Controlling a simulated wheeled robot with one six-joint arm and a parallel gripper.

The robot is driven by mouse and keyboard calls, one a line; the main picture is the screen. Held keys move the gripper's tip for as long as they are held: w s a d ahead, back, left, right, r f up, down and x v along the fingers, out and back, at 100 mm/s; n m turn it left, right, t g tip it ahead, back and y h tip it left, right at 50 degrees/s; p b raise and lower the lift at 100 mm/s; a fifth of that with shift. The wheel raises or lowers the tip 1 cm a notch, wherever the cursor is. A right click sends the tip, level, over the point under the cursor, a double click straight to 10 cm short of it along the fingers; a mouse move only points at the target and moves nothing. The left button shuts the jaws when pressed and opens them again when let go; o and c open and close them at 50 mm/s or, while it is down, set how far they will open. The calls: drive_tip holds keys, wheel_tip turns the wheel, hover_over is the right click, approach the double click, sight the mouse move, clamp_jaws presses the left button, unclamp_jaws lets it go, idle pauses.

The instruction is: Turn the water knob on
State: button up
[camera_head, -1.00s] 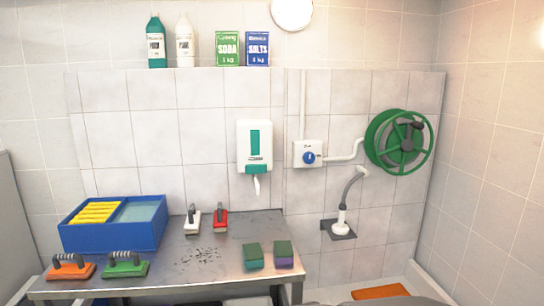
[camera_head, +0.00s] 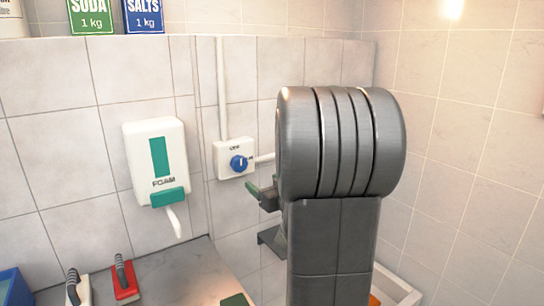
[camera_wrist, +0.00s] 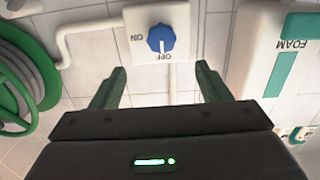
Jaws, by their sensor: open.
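The blue water knob (camera_head: 239,163) sits on a white control box (camera_head: 222,158) on the tiled wall. The wrist view, upside down, shows the knob (camera_wrist: 159,39) with its white mark toward the OFF label; ON is printed to one side. My gripper (camera_wrist: 161,80) is open and empty, its two green fingers spread either side of the knob's line. It appears a little short of the box, not touching the knob. In the head view my gripper (camera_head: 262,192) is partly hidden by my arm, just below and right of the knob.
A white foam dispenser (camera_head: 144,180) hangs left of the box. A pipe (camera_head: 220,85) runs up from it. The green hose reel (camera_wrist: 22,75) shows in the wrist view. A table (camera_head: 185,270) with a red-based brush (camera_head: 124,285) stands below the dispenser.

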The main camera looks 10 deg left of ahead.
sight(241, 164)
drive_tip(key=shift+y, duration=0.3)
drive_tip(key=p+x, duration=0.1)
drive_tip(key=x, duration=0.3)
drive_tip(key=p+x, duration=0.1)
drive_tip(key=x, duration=0.4)
drive_tip(key=p+x, duration=0.1)
drive_tip(key=x, duration=0.4)
drive_tip(key=shift+w+r, duration=0.2)
drive_tip(key=shift+r, duration=0.05)
drive_tip(key=c, duration=1)
drive_tip(key=shift+o, duration=0.2)
